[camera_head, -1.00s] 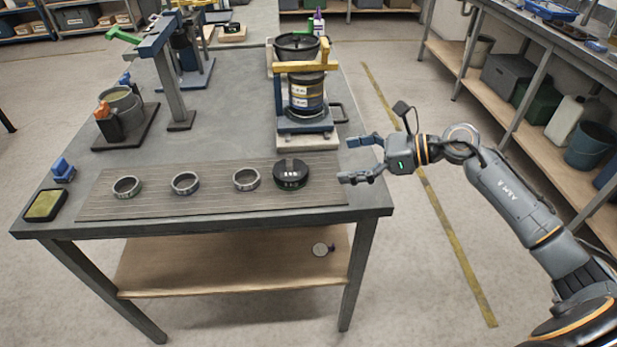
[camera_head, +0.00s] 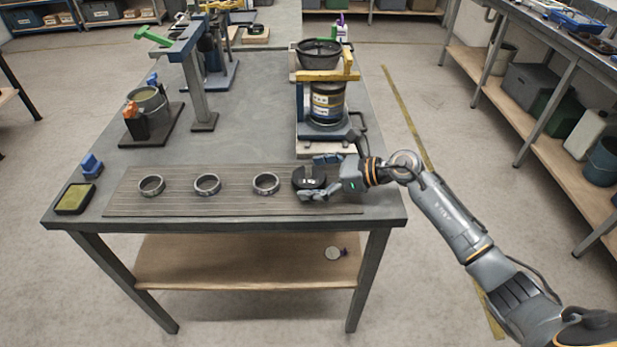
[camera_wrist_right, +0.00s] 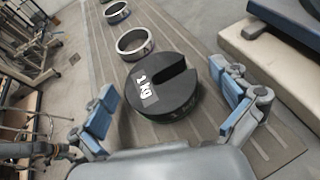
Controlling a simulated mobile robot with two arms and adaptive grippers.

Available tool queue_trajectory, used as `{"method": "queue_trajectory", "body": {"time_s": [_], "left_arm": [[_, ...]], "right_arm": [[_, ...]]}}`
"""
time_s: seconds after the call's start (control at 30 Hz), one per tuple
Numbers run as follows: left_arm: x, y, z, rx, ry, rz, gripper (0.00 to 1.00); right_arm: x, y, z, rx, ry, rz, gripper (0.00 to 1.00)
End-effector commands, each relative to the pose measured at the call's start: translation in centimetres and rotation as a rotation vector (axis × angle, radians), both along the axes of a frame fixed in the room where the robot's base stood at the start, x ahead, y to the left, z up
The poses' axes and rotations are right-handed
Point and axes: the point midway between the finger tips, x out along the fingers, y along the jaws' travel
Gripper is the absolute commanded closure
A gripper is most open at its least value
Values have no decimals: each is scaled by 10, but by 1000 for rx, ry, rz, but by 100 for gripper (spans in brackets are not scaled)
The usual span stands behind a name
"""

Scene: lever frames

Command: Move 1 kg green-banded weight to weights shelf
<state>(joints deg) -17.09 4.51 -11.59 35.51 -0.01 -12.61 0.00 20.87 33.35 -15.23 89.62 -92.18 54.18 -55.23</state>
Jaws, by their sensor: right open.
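The black slotted weight (camera_head: 309,178) lies on the ribbed mat (camera_head: 130,205) at the table's right front. In the right wrist view the weight (camera_wrist_right: 162,85) shows a white "1 kg" label, a slot in its top and a little green low on its side. My right gripper (camera_head: 318,178) is open around it, one finger on each side. In the right wrist view a gap shows between the weight and the fingers of my right gripper (camera_wrist_right: 168,112).
Three metal rings stand left of the weight, the nearest ring (camera_head: 266,184) close to it. A press-like stand (camera_head: 323,130) with a yellow bar is just behind. A green sponge (camera_head: 75,198) lies at the left corner. Shelving (camera_head: 560,85) stands at the right.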

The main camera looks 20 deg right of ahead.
Motion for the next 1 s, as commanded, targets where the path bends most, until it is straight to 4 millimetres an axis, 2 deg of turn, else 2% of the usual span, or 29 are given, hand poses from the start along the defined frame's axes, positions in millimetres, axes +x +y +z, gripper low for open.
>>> {"method": "queue_trajectory", "body": {"time_s": [0.3,0.73,1.0], "left_arm": [[-1,0,1,-1,0,0,21],[-1,0,1,0,1,2,21],[-1,1,1,1,2,3,21]], "right_arm": [[3,5,-3,-1,1,1,0],[3,5,-3,0,0,1,88],[4,5,1,4,-7,-1,89]]}}
